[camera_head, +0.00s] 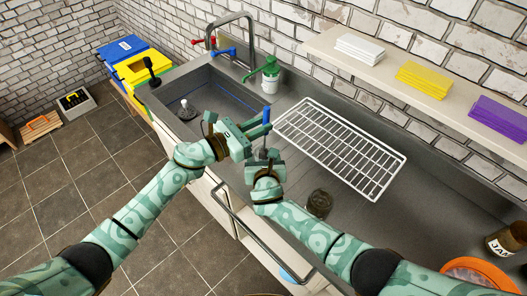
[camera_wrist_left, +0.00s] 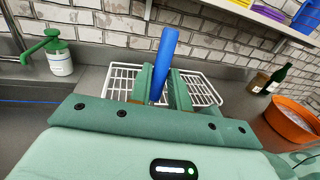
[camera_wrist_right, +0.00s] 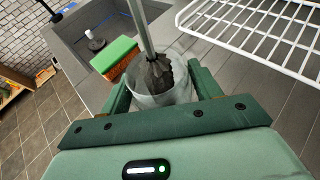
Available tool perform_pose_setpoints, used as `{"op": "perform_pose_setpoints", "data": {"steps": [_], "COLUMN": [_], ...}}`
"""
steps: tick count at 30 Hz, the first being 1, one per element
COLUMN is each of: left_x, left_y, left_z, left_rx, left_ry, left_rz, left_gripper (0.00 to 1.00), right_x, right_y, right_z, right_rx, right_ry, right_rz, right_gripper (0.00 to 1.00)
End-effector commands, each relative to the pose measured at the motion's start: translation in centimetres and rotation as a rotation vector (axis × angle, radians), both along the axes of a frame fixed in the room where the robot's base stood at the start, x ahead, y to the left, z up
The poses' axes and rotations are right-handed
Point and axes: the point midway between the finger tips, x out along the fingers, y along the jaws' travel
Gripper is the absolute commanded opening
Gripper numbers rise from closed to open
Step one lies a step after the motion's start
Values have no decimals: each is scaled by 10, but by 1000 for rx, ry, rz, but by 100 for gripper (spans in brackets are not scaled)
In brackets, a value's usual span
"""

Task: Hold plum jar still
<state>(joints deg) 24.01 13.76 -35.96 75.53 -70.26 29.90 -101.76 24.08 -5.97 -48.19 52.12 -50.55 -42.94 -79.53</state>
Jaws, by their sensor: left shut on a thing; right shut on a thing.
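A clear glass jar (camera_wrist_right: 160,97) is between the fingers of my right gripper (camera_wrist_right: 160,88), which is shut on it. I cannot read a label on it. In the head view my right gripper (camera_head: 264,160) is low over the counter and hides most of the jar. My left gripper (camera_head: 258,132) is just above and is shut on the blue handle of a brush (camera_head: 266,116). The blue handle also shows in the left wrist view (camera_wrist_left: 164,58). The brush's grey shaft goes down into the jar, and its dark bristle head (camera_wrist_right: 158,73) is inside the mouth.
A white wire rack (camera_head: 342,146) lies right of my grippers. A green sponge (camera_wrist_right: 113,55) lies beside the jar, near the sink basin (camera_head: 213,92). A green-topped pump bottle (camera_head: 270,82) stands behind. A brown labelled jar (camera_head: 505,242) and orange tub (camera_head: 478,272) are far right.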

Motion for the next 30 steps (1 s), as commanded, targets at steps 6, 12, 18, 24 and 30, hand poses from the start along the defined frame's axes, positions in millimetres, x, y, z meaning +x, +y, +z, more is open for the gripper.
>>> {"op": "perform_pose_setpoints", "data": {"steps": [6, 12, 18, 24, 30], "left_x": [0, 0, 0, 0, 0], "left_y": [0, 0, 0, 0, -3], "left_z": [27, 52, 76, 101, 123], "left_rx": [1, 3, 5, 2, 5], "left_ry": [-4, -4, -7, -10, -11], "left_rz": [-2, -1, -1, -2, -5], "left_gripper": [0, 0, 0, 0, 0], "right_x": [0, 0, 0, 0, 0], "right_y": [0, 0, 0, 0, 0], "right_z": [0, 0, 0, 0, 0], "right_rx": [0, 0, 0, 0, 0], "right_ry": [-1, -1, -1, -1, -1], "right_rz": [0, 0, 0, 0, 0], "right_gripper": [50, 50, 50, 50, 50]}}
